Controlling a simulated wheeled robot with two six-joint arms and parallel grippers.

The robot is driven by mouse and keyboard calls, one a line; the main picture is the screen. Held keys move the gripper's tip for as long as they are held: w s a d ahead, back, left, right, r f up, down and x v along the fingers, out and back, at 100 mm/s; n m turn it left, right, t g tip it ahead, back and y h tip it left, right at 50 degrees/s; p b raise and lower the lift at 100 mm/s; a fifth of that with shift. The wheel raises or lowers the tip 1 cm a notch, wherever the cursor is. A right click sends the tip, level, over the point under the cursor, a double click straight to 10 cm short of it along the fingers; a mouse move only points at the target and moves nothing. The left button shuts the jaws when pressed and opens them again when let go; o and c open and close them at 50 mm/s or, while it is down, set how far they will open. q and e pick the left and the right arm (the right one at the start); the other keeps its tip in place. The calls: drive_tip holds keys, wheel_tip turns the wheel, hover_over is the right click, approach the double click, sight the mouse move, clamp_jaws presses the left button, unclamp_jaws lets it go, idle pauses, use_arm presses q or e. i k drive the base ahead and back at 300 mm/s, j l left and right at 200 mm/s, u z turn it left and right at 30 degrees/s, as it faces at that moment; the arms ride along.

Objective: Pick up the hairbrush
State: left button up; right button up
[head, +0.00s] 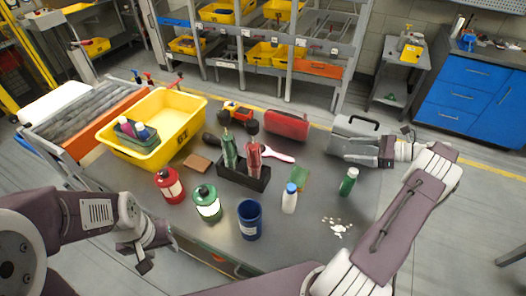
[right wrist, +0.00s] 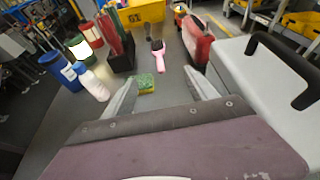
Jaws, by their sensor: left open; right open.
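The hairbrush (head: 278,155) lies on the grey table behind the black bottle holder (head: 243,186), its pink handle pointing right. Bottles hide part of it in the head view. In the right wrist view the hairbrush (right wrist: 163,74) shows its pink handle nearer me and its dark head farther away. My right gripper (head: 333,149) is open and empty, to the right of the handle, with its fingers pointing left. In its wrist view the handle appears between the fingertips but farther off. My left gripper (head: 142,258) is open at the table's front left, far from the brush.
A red case (head: 286,125) stands just behind the handle; a grey case (head: 355,126) stands behind my right gripper. A green-yellow sponge (head: 300,179), white bottle (head: 290,199) and green bottle (head: 348,182) are in front. A yellow crate (head: 178,146) stands left. The front right has a white spill (head: 337,228).

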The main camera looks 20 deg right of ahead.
sight(266, 152)
drive_tip(key=i+j, duration=0.2)
drive_tip(key=j, duration=0.15)
drive_tip(key=i+j, duration=0.25)
drive_tip(key=j, duration=0.15)
drive_tip(key=i+j, duration=0.2)
drive_tip(key=j, duration=0.15)
